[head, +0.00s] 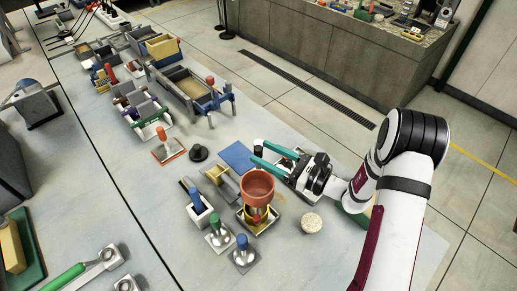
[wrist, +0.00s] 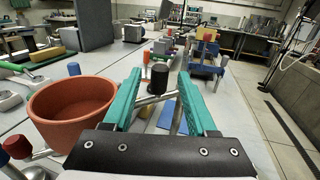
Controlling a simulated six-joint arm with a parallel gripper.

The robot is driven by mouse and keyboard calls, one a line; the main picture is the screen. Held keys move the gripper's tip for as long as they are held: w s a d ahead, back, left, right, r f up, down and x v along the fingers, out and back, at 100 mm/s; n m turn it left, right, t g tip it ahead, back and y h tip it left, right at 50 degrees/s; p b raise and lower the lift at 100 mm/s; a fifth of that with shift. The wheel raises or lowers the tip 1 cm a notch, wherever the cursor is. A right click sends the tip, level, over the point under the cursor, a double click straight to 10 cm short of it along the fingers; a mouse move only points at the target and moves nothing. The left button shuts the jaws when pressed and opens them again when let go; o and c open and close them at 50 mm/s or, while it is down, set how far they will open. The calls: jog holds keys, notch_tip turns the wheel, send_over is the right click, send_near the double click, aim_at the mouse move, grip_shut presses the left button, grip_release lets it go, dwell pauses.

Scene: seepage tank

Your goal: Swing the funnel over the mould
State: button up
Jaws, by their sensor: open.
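The funnel is most likely the terracotta cup (head: 257,184), standing over a yellow piece (head: 250,216) in a pale tray. It also shows at the left in the wrist view (wrist: 72,108). I cannot tell for sure which piece is the mould; the yellow piece is partly hidden under the cup. A black knob (wrist: 159,79) on a metal rod lies between my gripper's teal fingers in the wrist view; the rod's far connection is hidden. My gripper (head: 261,153) is open, just right of and behind the cup, with clear gaps beside the knob.
A pale round disc (head: 311,223) lies near my arm. A blue plate (head: 237,156) lies behind. Free bench lies at the front.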

jog(key=shift+x, duration=1.3)
grip_shut()
dwell(0.5)
